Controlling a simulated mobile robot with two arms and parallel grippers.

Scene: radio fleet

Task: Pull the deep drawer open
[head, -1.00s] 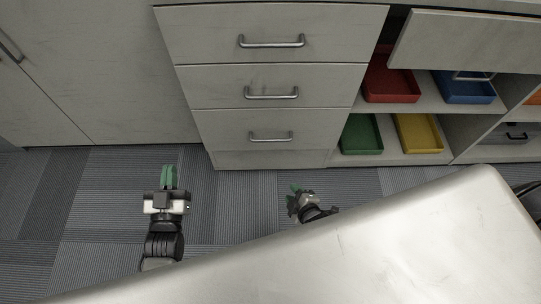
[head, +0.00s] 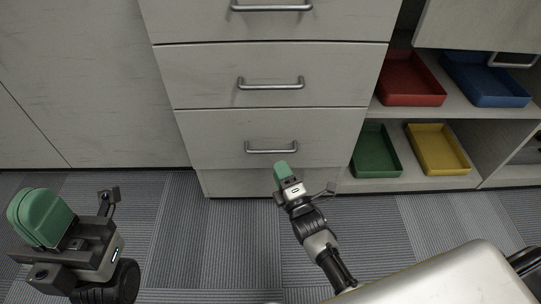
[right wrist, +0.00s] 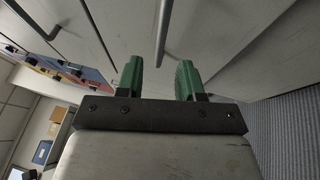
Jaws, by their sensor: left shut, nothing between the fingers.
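A grey cabinet has a stack of drawers, all shut, with metal bar handles. The lowest handled drawer (head: 210,137) has a bar handle (head: 271,150); above it is a middle drawer (head: 205,80). I cannot tell by depth which one is the deep drawer. My right gripper (head: 281,170), with green fingers, is just below the lowest handle in the head view. In the right wrist view the right gripper (right wrist: 160,78) is open and empty, and a handle bar (right wrist: 162,35) runs ahead of its gap. My left gripper (head: 40,215) is shut and empty at the lower left.
Open shelves at the right hold a red tray (head: 410,82), a blue tray (head: 485,80), a green tray (head: 375,155) and a yellow tray (head: 437,150). A plain cabinet front (head: 80,90) stands at the left. The striped carpet (head: 175,235) is clear between my arms.

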